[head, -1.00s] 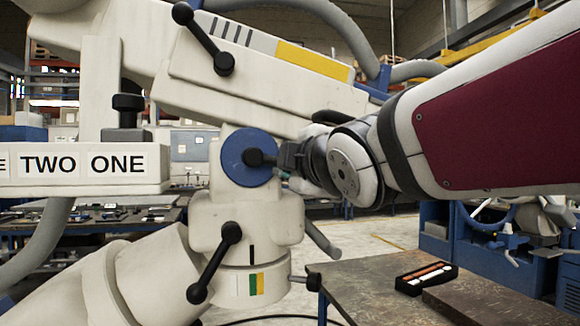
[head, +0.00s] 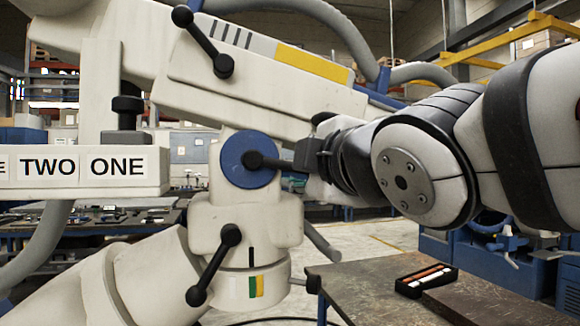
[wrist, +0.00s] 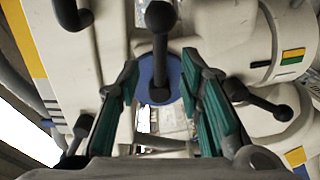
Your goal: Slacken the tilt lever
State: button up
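A black lever with a round knob (head: 254,160) sits on the blue disc (head: 233,172) at the joint of the cream microscope arm. I take it as the tilt lever, though no label shows. My gripper (head: 303,155) is just right of this lever in the head view. In the wrist view the lever (wrist: 160,45) stands upright before the blue disc (wrist: 174,75). My gripper's teal-padded fingers (wrist: 160,75) are spread on either side of its line, with a gap on both sides. The head view hides the fingertips' exact distance from the lever.
Another black lever (head: 205,42) is on the upper arm, and one more (head: 216,262) is on the lower column. A sign block (head: 100,190) reads "TWO ONE". A bench (head: 370,295) at lower right holds a black tray (head: 400,288).

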jog(key=shift+v, duration=2.65)
jog(key=s+d+f+m+g+h+p, duration=0.2)
jog(key=s+d+f+m+g+h, duration=0.1)
jog(key=d+f+m, duration=0.3)
jog(key=s+d+f+m+g+h+p, duration=0.2)
jog(key=d+f+m+g, duration=0.1)
jog(key=d+f+m, duration=0.3)
jog(key=s+d+f+m+g+p, duration=0.3)
jog(key=s+f+m+g, duration=0.3)
jog(key=s+f, duration=0.5)
jog(key=s+m, duration=0.1)
jog(key=s, duration=0.2)
jog(key=shift+d+f, duration=0.25)
